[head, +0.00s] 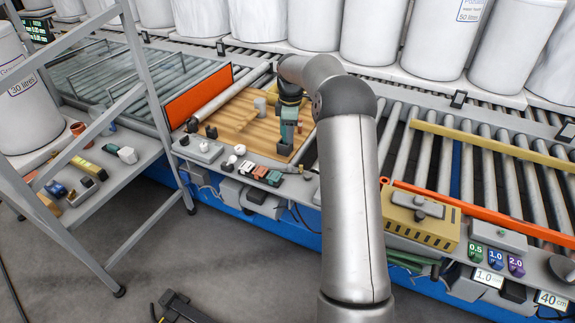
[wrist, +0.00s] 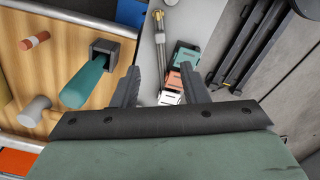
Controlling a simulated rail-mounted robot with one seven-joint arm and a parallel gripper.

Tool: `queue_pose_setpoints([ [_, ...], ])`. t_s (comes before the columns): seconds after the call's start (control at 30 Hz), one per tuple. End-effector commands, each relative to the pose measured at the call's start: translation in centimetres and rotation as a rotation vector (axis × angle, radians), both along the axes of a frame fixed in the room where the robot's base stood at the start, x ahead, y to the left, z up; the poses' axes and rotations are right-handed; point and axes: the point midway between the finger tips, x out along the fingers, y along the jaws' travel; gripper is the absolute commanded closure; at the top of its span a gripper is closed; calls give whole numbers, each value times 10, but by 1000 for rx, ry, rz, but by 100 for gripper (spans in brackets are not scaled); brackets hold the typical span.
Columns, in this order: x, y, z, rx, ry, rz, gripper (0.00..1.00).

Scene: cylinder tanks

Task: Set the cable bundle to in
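I cannot surely pick out a cable bundle in either view. In the head view my gripper (head: 286,148) points down over the front edge of the wooden board (head: 238,117). In the wrist view its two dark fingers (wrist: 160,88) stand apart with nothing held between them. Past them, on the grey ledge, is a row of small blocks: a green one (wrist: 186,55), an orange one (wrist: 177,79) and a white one (wrist: 169,97). A brass-tipped rod (wrist: 158,30) lies beside them. A teal handle (wrist: 85,85) sits in a dark square socket left of the fingers.
A red-and-white peg (wrist: 34,41) and a grey knob (wrist: 34,110) are on the board. An orange panel (head: 198,96) stands left of it. A yellow box (head: 422,218) is at the right. A metal ladder frame (head: 110,110) and side shelf (head: 110,170) stand left.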

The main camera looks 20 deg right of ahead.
Motion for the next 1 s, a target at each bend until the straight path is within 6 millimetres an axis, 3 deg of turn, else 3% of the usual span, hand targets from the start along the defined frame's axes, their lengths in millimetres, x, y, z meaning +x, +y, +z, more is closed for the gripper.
queue_pose_setpoints([
  [0.1, -1, 0, -32, 1, 3, 0, 60],
  [0.5, -1, 1, -112, 1, 2, 0, 60],
  [0.7, 0, 0, -131, 0, 0, -1, 60],
  [1.0, 0, 1, -135, 0, -1, -1, 60],
])
